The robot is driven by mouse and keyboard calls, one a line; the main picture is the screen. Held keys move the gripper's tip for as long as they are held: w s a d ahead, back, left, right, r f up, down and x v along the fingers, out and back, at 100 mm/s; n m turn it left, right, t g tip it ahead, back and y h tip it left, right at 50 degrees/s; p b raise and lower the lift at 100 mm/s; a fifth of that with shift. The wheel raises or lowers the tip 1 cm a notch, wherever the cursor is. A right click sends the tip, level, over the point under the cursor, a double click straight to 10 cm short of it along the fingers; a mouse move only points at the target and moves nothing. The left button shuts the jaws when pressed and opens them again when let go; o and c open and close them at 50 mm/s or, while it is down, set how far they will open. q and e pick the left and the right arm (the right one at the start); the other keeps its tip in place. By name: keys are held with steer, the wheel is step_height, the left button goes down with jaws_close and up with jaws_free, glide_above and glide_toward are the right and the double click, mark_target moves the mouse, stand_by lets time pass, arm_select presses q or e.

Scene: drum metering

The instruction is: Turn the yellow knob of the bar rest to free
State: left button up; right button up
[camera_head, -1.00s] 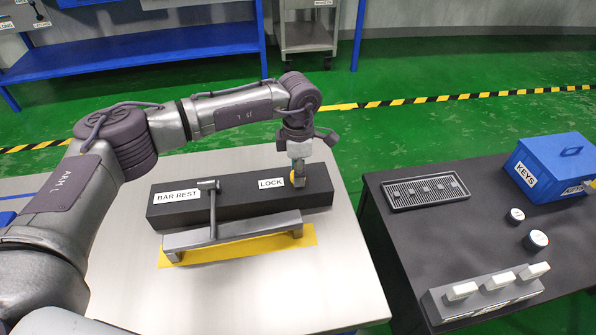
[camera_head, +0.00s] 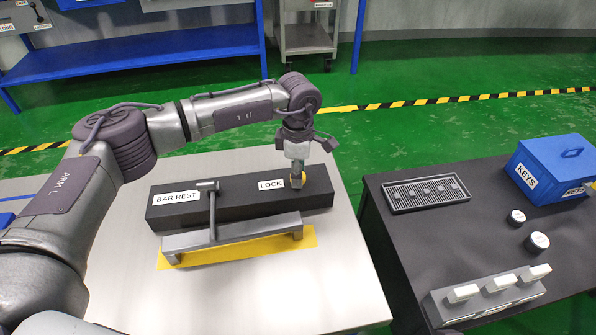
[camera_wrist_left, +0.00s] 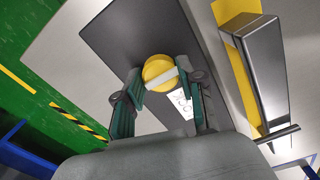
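The bar rest (camera_head: 240,210) is a long black block on the light table, labelled BAR REST and LOCK. Its round yellow knob (camera_head: 298,183) sits near the right end, just right of the LOCK label (camera_head: 271,184), partly hidden by my left gripper (camera_head: 297,172). In the left wrist view the knob (camera_wrist_left: 158,68) has a pale bar across its face. The left gripper's fingertips (camera_wrist_left: 160,77) stand on opposite sides of the knob, appearing closed against it, roughly in line with the pale bar. No free label is visible. My right gripper is not in view.
The dark table at right holds a tray (camera_head: 425,194), a blue KEYS box (camera_head: 550,165) and a switch block (camera_head: 480,297).

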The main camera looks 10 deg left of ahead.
arm_select(q)
steer(key=o, duration=0.4)
step_height(320, 180, up, 12)
steer(key=shift+r, duration=0.1)
stand_by(0.4)
stand_by(0.3)
